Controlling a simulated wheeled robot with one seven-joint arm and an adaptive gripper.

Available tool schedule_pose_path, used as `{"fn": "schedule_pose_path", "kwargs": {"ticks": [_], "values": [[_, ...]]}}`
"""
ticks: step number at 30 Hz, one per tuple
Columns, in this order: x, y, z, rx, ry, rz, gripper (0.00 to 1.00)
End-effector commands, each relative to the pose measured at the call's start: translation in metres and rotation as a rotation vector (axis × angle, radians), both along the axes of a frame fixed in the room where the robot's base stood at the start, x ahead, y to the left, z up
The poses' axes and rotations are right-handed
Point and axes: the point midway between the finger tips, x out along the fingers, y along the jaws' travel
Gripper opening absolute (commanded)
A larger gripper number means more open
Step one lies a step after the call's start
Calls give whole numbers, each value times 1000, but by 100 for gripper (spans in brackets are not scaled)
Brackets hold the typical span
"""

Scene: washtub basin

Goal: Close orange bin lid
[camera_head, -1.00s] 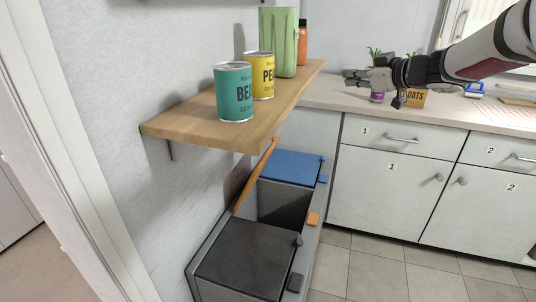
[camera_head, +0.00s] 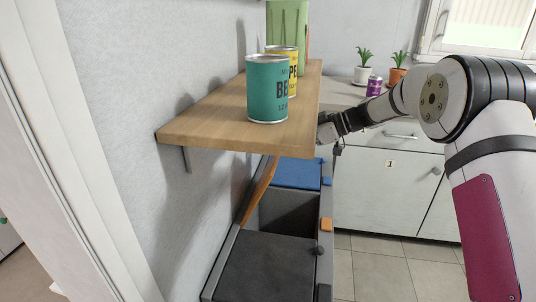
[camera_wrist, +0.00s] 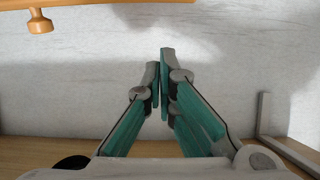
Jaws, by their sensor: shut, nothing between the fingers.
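The orange bin lid (camera_head: 259,190) stands open, tilted up towards the wall over the uncovered middle compartment of the grey bin unit (camera_head: 225,262). Its upper part is hidden by the shelf. In the wrist view an orange edge with a round knob (camera_wrist: 40,21), which looks like this lid, crosses the top left. My gripper (camera_wrist: 160,68) is shut and empty, facing the pale wall, apart from the orange edge. In the head view my gripper (camera_head: 326,130) is beside the shelf's right edge, with its tips partly hidden.
The wooden shelf (camera_head: 215,128) overhangs the bins and carries a teal can (camera_head: 267,90), a yellow can (camera_head: 292,68) and a green container (camera_head: 302,30). A blue lid (camera_head: 297,174) and a dark lid (camera_head: 262,268) lie closed. Counter drawers stand behind; the floor at right is clear.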

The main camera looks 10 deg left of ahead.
Motion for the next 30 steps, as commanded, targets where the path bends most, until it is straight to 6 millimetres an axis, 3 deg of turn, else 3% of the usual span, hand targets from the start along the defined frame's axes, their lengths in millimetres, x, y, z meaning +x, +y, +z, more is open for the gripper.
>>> {"fn": "schedule_pose_path", "kwargs": {"ticks": [17, 21, 30], "values": [[3, 89, -47, 2, -1, 0, 0], [3, 65, -54, 1, 1, -5, 0], [2, 50, -60, 2, -1, -1, 0]]}}
